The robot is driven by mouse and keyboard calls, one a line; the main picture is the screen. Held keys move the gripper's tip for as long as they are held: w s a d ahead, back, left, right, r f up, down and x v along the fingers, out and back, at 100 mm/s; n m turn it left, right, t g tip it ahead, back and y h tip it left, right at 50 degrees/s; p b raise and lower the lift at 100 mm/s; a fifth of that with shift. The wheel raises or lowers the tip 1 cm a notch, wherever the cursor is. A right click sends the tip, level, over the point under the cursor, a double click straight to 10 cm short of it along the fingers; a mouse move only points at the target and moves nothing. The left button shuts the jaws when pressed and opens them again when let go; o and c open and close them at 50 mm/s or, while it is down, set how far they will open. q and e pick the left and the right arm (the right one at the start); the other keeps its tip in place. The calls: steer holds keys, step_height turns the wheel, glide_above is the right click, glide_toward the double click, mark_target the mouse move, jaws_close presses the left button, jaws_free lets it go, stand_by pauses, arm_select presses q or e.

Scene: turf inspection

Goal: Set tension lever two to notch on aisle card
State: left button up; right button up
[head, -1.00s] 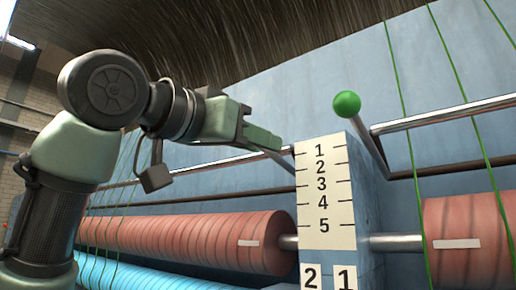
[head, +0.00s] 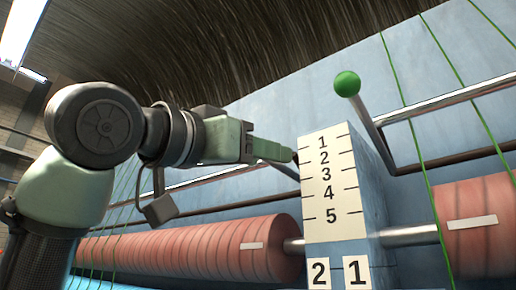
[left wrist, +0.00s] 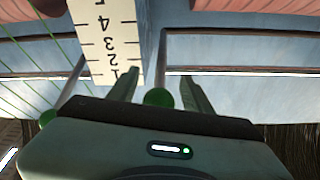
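A pale card (head: 321,228) numbered 1 to 5 with notch lines is on the front of a blue post, above plates marked 2 (head: 319,273) and 1 (head: 357,272). Left of the card, my left gripper (head: 288,154) hides lever two's knob in the head view; a stretch of lever shaft (head: 281,168) shows below. In the left wrist view, a green knob (left wrist: 158,97) sits between the fingers, with apparent small gaps, so the gripper looks open around it. Lever one's green knob (head: 347,84) stands right of the card. My right gripper is not in view.
Red turf rolls (head: 190,250) lie on both sides of the post. Green cords (head: 403,88) and a metal rail (head: 450,98) run on the right. Lever one's knob also shows at left in the left wrist view (left wrist: 47,117).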

arm_select(q)
steer(key=shift+w, duration=0.1)
steer(key=b+v, duration=0.3)
steer(key=v, duration=0.4)
steer(key=shift+s+a+b, duration=0.2)
steer(key=shift+s+b, duration=0.1)
steer(key=shift+b, duration=0.1)
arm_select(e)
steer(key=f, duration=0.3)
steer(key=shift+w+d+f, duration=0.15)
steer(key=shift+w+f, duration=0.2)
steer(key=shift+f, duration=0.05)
arm_select(q)
steer(key=shift+f, duration=0.1)
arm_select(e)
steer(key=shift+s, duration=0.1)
